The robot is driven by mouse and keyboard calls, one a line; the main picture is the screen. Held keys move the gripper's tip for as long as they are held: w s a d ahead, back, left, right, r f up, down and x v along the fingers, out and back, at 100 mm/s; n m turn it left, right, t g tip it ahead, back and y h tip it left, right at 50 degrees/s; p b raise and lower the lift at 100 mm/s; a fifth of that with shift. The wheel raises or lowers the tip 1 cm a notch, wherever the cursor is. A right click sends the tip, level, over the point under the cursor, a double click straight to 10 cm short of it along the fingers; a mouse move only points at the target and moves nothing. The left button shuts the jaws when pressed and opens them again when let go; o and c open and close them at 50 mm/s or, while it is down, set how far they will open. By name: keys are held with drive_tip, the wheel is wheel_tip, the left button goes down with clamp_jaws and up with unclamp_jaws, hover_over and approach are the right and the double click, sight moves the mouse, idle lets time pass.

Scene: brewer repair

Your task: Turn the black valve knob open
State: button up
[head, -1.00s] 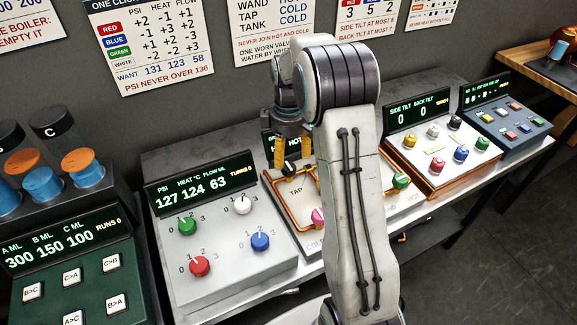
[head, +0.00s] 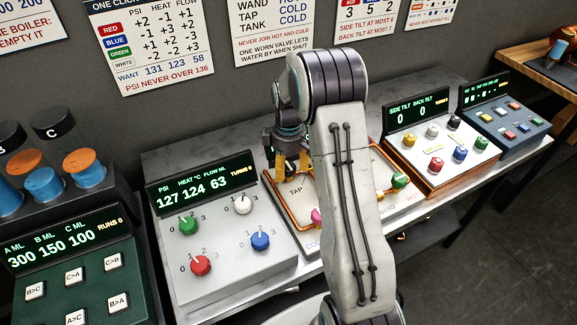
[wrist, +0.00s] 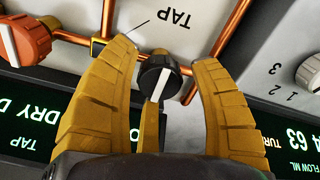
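The black valve knob (wrist: 158,76) shows in the wrist view, on a copper pipe beside the TAP label. A white stripe marks its face. My gripper (wrist: 168,58) is open, with one yellow finger on each side of the knob and a gap on both sides. A narrow yellow piece lies below the knob; I cannot tell whether it is a finger. In the head view my gripper (head: 291,178) points down over the TAP panel (head: 296,190), and its fingers and my arm hide the knob.
An orange knob (wrist: 25,42) with a white stripe sits left in the wrist view. The panel with coloured knobs (head: 220,225) stands left in the head view; the panel with SIDE TILT and BACK TILT readouts (head: 416,110) stands right. My arm covers much of the valve panel.

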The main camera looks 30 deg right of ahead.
drive_tip(key=c, duration=1)
drive_tip(key=shift+m, duration=0.4)
drive_tip(key=m+b, duration=0.1)
drive_tip(key=m, duration=0.2)
drive_tip(key=shift+f+b, duration=0.1)
drive_tip(key=shift+b, duration=0.3)
drive_tip(key=m+b, duration=0.1)
drive_tip(key=m, duration=0.4)
drive_tip(key=shift+m, duration=0.3)
drive_tip(key=m+b, duration=0.1)
drive_tip(key=m, duration=0.3)
drive_tip(key=shift+s, duration=0.1)
drive_tip(key=shift+m+b, duration=0.35)
drive_tip(key=shift+m, duration=1.85)
